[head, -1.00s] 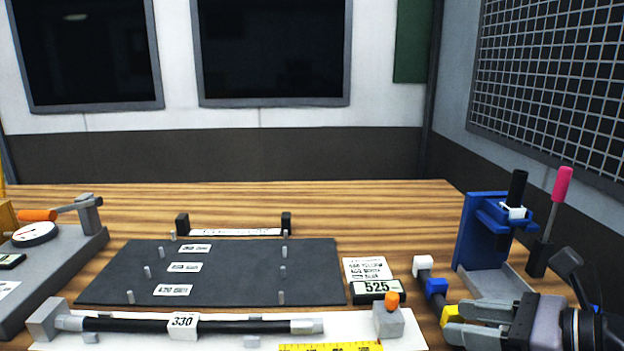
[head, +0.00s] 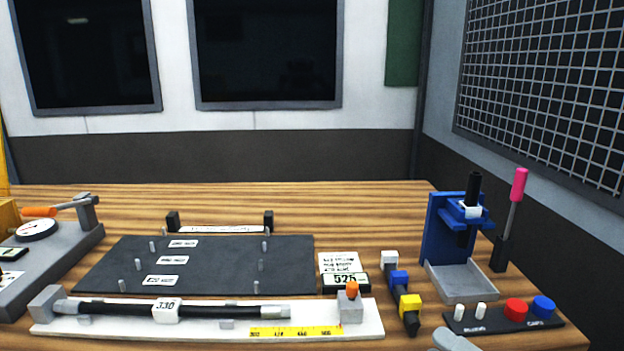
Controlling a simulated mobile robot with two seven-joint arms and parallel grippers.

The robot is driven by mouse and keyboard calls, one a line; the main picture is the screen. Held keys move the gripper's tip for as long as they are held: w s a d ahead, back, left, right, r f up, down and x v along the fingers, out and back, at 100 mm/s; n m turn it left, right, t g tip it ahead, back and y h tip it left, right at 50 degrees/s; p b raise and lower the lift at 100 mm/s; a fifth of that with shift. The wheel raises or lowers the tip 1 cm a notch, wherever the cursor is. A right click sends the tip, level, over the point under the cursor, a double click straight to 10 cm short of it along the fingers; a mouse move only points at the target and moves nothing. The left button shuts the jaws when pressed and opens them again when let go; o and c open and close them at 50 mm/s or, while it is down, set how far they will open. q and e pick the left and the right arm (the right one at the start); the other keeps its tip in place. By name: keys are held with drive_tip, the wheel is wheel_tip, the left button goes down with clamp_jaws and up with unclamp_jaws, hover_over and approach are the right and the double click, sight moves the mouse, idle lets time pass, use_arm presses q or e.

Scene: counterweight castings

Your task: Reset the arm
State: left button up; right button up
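Neither of my grippers shows in the head view now. A rounded pale grey piece (head: 455,340) is cut off by the bottom edge, right of centre; I cannot tell what it is. A black rod with grey ends and a 330 tag (head: 166,311) lies on a white measuring base (head: 375,329) with a yellow scale (head: 295,332). A dark grey pegboard (head: 210,279) with labels lies behind it, with no rod on it.
A blue press stand (head: 437,225) and a pink-handled tool (head: 519,184) stand at the right. A panel with red and blue caps (head: 490,325) is in front. A bar with coloured blocks (head: 400,285) and a 525 display (head: 345,281) are near centre. A grey gauge fixture (head: 60,256) stands left.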

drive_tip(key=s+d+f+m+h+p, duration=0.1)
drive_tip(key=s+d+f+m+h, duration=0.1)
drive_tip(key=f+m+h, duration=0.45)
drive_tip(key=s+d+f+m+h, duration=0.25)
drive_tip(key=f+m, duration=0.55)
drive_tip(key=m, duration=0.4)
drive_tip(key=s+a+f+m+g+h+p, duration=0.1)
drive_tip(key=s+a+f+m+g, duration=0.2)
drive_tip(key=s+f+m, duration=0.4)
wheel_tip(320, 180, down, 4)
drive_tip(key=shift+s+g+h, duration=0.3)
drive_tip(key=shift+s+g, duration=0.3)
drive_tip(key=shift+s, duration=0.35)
